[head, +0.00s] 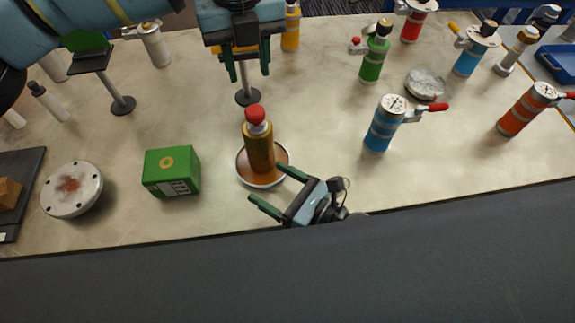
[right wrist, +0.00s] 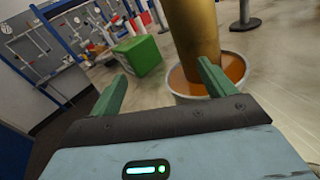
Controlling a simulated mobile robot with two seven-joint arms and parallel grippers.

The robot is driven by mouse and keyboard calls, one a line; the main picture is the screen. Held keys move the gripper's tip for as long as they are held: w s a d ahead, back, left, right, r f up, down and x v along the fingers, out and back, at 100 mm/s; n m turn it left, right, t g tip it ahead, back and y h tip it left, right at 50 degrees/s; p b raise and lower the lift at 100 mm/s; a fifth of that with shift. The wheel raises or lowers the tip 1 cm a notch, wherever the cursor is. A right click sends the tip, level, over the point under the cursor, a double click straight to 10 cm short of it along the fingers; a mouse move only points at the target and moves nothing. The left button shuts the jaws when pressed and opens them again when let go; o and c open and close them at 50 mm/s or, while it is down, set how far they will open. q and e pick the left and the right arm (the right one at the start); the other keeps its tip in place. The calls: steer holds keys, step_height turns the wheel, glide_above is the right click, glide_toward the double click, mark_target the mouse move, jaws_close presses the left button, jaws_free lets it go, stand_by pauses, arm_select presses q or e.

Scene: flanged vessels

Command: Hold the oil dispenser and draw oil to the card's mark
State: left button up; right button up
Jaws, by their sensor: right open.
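The oil dispenser (head: 259,148), a gold cylinder with a red knob (head: 255,114), stands upright in a round pale-rimmed dish (head: 283,164) of amber oil. The dispenser's body also shows in the right wrist view (right wrist: 193,30). My right gripper (head: 266,183) is open and empty at the dish's near right side, its fingers pointing toward the dispenser but not around it. My left gripper (head: 238,67) is open, high behind the dispenser, in front of a yellow plate on a thin stand (head: 247,97). That plate is mostly hidden; I cannot tell whether it is the card, and no mark is readable.
A green box (head: 172,171) and a round flanged lid (head: 72,189) stand left of the dish. Blue (head: 382,128), green (head: 374,58) and orange (head: 524,112) vessels stand to the right. Another plate on a stand (head: 122,104) is at back left. Bare tabletop separates dish and blue vessel.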

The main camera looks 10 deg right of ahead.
mark_target(270, 155)
steer(key=w+d+t+h, duration=0.1)
steer(key=w+d+r+t+h, duration=0.1)
steer(key=w+d, duration=0.1)
steer(key=shift+w+d+r+t, duration=0.1)
steer(key=shift+r+t, duration=0.05)
steer(key=shift+t, duration=0.15)
steer(key=shift+x, duration=3.95)
steer(key=c, duration=1.3)
